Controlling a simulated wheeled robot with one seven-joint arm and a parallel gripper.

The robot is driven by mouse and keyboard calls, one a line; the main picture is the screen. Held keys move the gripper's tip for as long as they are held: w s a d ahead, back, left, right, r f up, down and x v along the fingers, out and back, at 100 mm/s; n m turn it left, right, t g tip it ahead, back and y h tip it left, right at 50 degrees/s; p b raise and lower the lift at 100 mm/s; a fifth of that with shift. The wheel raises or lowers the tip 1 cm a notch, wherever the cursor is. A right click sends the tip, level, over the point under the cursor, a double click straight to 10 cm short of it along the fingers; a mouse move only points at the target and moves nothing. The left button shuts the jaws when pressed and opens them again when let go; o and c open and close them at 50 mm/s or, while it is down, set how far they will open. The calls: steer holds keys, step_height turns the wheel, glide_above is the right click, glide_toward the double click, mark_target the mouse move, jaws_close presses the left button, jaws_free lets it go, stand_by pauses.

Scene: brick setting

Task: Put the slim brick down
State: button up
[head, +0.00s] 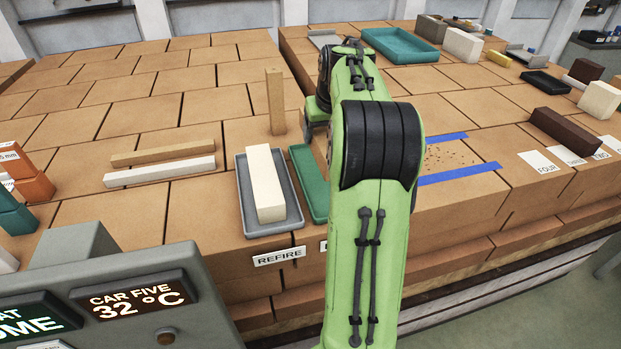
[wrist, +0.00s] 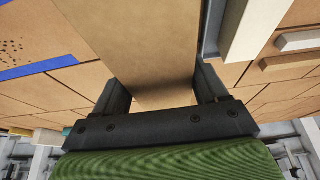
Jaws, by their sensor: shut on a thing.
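The slim brick (wrist: 140,40) is plain tan and fills the upper middle of the wrist view. My gripper (wrist: 160,92) is shut on it, with one dark finger at each side. In the head view my green arm hides the held brick and most of my gripper. I cannot tell whether the brick touches the surface below. A green tray (head: 305,170) lies just left of my arm, partly covered by it. A grey tray (head: 286,226) beside it holds a cream block (head: 266,185).
Another tan brick (head: 275,100) stands upright behind the grey tray. A white bar (head: 160,171) and a tan bar (head: 165,152) lie left. Blue tape strips (head: 458,173) and a dark brown brick (head: 565,131) lie right. The back left brick surface is clear.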

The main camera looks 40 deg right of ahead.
steer(key=f, duration=0.3)
steer(key=f+b, duration=0.1)
steer(key=f, duration=0.5)
steer(key=shift+s+d+f+b, duration=0.1)
steer(key=shift+d+f+b, duration=0.15)
steer(key=shift+b, duration=0.1)
steer(key=o, duration=1.6)
steer(key=shift+s+f, duration=0.1)
steer(key=shift+f, duration=0.05)
steer(key=shift+c, duration=0.2)
steer(key=shift+a, duration=0.1)
